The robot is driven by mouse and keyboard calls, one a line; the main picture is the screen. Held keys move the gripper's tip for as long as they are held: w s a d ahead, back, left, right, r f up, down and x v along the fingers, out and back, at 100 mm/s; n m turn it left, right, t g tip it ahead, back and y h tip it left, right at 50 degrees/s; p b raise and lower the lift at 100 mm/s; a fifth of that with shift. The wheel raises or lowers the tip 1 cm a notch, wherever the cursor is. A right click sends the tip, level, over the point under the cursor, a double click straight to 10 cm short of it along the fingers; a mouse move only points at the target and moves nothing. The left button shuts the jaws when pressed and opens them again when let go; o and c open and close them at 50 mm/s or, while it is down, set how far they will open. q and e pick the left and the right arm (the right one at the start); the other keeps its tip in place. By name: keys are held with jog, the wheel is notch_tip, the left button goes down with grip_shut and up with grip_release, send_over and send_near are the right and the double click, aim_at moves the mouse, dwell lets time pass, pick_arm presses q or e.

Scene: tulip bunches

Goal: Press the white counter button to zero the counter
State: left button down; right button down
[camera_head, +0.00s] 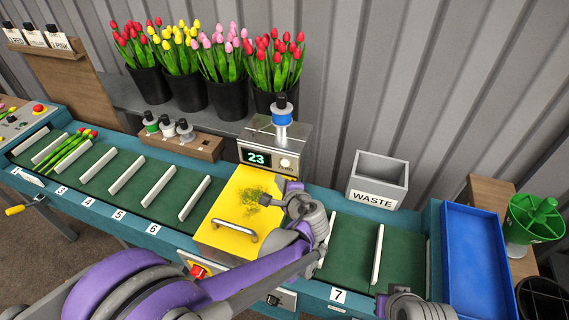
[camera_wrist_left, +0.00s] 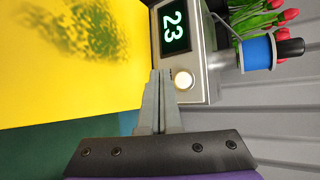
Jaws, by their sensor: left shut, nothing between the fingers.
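The counter (camera_head: 267,159) is a metal box behind the yellow cover, and its green display reads 23. The white counter button (camera_head: 285,163) is a small round knob to the right of the display. In the left wrist view the button (camera_wrist_left: 183,80) lies just beyond and slightly right of the fingertips. My left gripper (camera_wrist_left: 158,74) is shut and empty, pointing at the counter front; a gap to the button cannot be judged exactly. In the head view the left gripper (camera_head: 288,184) is just below the button. My right gripper's fingers are not visible.
A yellow cover (camera_head: 218,232) with a handle spans the belt in front of the counter. A blue spool (camera_head: 282,118) stands on the counter. A grey waste bin (camera_head: 378,180) is to the right. Black buckets of tulips (camera_head: 228,98) stand behind. A blue tray (camera_head: 474,262) lies far right.

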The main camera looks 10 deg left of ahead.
pick_arm(q)
jog(key=shift+w+d, duration=0.15)
jog(key=shift+w, duration=0.55)
jog(key=shift+w+d, duration=0.1)
jog(key=shift+w, duration=0.6)
jog(key=shift+w, duration=0.1)
dwell(0.9)
jog(key=shift+w+d, duration=0.1)
jog(key=shift+w, duration=0.25)
jog(key=shift+w+d, duration=0.1)
jog(key=shift+w, duration=0.3)
dwell(0.6)
jog(key=shift+s, duration=0.85)
jog(key=shift+s+a+b, duration=0.15)
jog(key=shift+s+a, duration=0.05)
jog(key=shift+s, duration=0.6)
jog(key=shift+s+a+b, duration=0.1)
jog(key=shift+s+a, duration=0.15)
jog(key=shift+s, duration=0.6)
jog(key=shift+s+a+b, duration=0.15)
jog(key=shift+s+a, duration=0.05)
jog(key=shift+s, duration=0.6)
